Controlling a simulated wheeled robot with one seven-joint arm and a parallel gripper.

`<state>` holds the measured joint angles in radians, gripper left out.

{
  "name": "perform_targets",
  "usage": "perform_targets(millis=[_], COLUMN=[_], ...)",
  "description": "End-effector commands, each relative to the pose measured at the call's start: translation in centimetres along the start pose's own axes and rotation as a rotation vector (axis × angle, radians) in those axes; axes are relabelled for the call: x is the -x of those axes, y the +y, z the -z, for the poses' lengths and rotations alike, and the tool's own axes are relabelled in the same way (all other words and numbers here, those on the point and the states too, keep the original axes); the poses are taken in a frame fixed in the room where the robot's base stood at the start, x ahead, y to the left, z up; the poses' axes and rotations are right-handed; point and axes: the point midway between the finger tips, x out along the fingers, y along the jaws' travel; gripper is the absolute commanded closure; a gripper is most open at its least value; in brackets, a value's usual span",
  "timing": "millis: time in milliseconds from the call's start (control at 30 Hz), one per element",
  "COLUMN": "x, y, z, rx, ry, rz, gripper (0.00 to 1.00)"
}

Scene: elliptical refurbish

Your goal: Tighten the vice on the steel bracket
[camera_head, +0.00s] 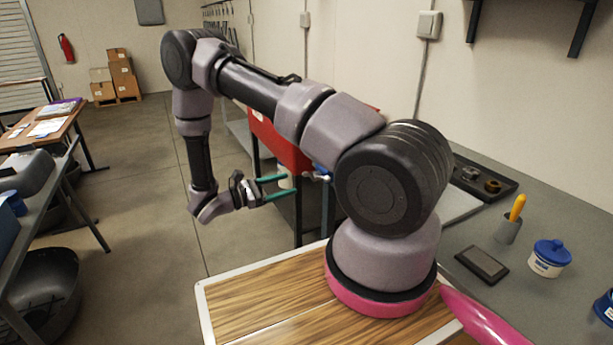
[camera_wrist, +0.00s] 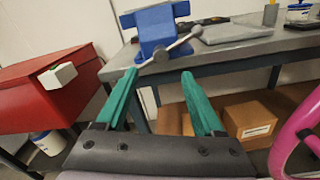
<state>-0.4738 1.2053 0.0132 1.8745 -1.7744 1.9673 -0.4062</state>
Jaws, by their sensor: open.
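The blue vice (camera_wrist: 157,24) is mounted at the front edge of the grey workbench in the wrist view. Its grey handle bar (camera_wrist: 176,44) slants across the front of the vice. In the head view my arm hides most of the vice, and only the handle's pale end (camera_head: 322,177) shows clearly. My gripper (camera_wrist: 160,75) has green fingers, spread open and empty, below the handle in the picture and apart from it. It also shows in the head view (camera_head: 288,184), left of the handle. I cannot make out the steel bracket in either view.
A red cabinet (camera_wrist: 50,90) stands left of the vice. Cardboard boxes (camera_wrist: 250,117) sit under the workbench (camera_wrist: 240,45). On the bench to the right are a dark tray (camera_head: 487,182), a blue-lidded tub (camera_head: 547,259) and a flat dark device (camera_head: 482,264).

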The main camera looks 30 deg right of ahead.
Motion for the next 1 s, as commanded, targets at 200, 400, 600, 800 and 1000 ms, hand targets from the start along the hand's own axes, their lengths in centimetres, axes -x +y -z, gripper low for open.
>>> perform_targets(millis=[200, 400, 600, 800, 1000], x=[-4.4, -7.6, -9.1, -9.2, -9.2], y=[-0.1, -0.1, -0.1, 0.0, 0.0], z=[0.0, 0.0, 0.0, 0.0, 0.0], rx=[0.001, -0.001, 0.000, -0.001, -0.001], ry=[0.000, 0.001, 0.002, 0.002, 0.002], rz=[0.006, 0.006, 0.003, 0.002, 0.003], gripper=[0.31, 0.31, 0.31, 0.31, 0.73])
